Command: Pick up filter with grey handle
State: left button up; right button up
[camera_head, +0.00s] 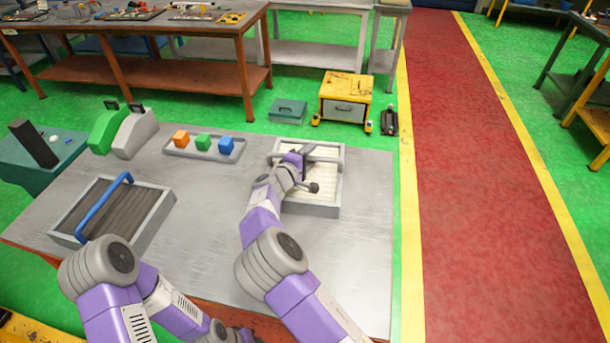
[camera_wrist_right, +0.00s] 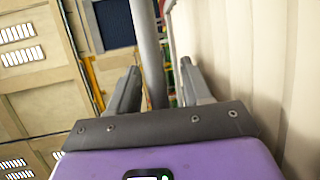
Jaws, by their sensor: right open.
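The filter with the grey handle (camera_head: 326,200) lies on the right part of the table, a grey frame around cream pleats. Its grey handle (camera_head: 322,157) runs across the far part of the frame. My right gripper (camera_head: 309,168) is over this filter at the handle and hides part of it. In the right wrist view, the right gripper's (camera_wrist_right: 158,88) fingers are open, with the grey handle bar (camera_wrist_right: 148,40) between them; I cannot tell whether either finger touches it. The cream pleats (camera_wrist_right: 230,50) fill the right side there. My left gripper is not visible.
A filter with a blue handle (camera_head: 158,207) lies at the table's left. A tray (camera_head: 178,152) holds orange, green and blue cubes. Green and grey upright pieces (camera_head: 133,133) stand left of it. The table's middle (camera_head: 200,195) is clear.

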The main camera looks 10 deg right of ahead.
jog(key=shift+c, duration=0.2)
jog(key=shift+w, duration=0.1)
grip_shut()
dwell(1.1)
jog(key=shift+r, duration=0.2)
